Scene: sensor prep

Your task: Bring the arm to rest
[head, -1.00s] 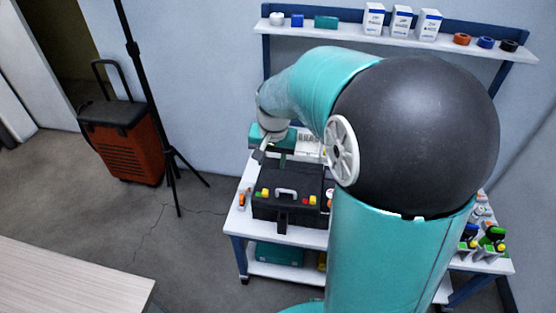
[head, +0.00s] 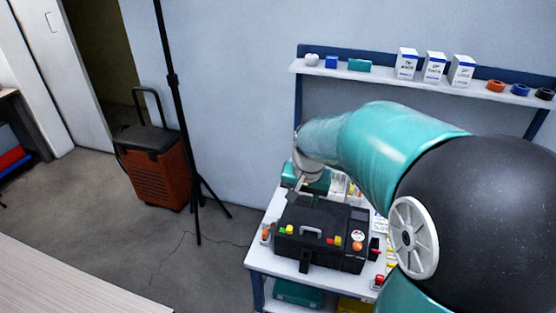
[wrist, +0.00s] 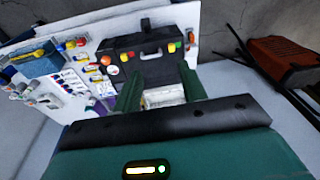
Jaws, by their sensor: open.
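My gripper (head: 296,190) is at the end of my bent teal arm, over the far left part of the workbench (head: 262,258). In the wrist view, its two dark green fingers (wrist: 160,82) stand apart. A pale patch shows between them, and I cannot tell what it is. A black case (head: 322,232) with a grey handle and small coloured pieces on it stands on the bench, close to my gripper. It also shows in the wrist view (wrist: 122,55), beyond the fingers. My arm hides the right part of the bench.
A wall shelf (head: 385,76) behind the arm holds white boxes (head: 434,67) and tape rolls (head: 521,90). A black tripod (head: 184,140) and an orange wheeled case (head: 157,168) stand left of the bench. A pale table (head: 60,275) is at lower left. Floor between is clear.

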